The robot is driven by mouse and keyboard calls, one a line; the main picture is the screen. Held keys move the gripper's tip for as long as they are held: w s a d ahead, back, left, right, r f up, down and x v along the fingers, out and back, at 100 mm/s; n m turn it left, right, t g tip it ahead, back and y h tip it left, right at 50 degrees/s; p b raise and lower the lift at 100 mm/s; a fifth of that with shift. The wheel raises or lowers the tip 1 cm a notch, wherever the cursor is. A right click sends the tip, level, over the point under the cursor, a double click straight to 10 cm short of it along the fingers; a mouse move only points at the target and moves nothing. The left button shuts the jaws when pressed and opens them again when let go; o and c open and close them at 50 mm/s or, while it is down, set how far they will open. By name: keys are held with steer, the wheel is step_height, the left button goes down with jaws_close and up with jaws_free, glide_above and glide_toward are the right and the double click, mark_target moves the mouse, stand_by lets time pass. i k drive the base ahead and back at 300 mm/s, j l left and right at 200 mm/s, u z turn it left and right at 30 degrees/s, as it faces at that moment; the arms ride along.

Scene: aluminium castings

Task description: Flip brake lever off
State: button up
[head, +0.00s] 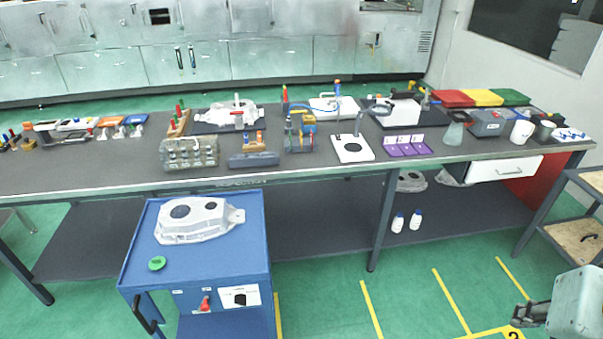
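A small red lever (205,303) sits on the front panel of the blue cart (255,225), below its top, under a small label too small to read. I take it to be the brake lever; its exact setting is too small to tell. Beside it on the right is a white plate with a black knob (240,297). My gripper (519,313) is at the lower right edge of the view, far to the right of the cart and touching nothing that I can see. Its dark fingers are small, and their opening is unclear.
A white casting (197,221) and a green disc (157,263) lie on the cart's top. A black handle (144,313) is at its left. The long workbench (330,178) behind holds tools and fixtures. Green floor (400,300) between cart and gripper is clear.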

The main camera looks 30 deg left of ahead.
mark_target(205, 307)
steer(key=u, duration=2.35)
steer(key=i+j, duration=0.1)
steer(key=i, duration=0.25)
steer(key=i+l+u, duration=0.15)
steer(key=l, duration=0.2)
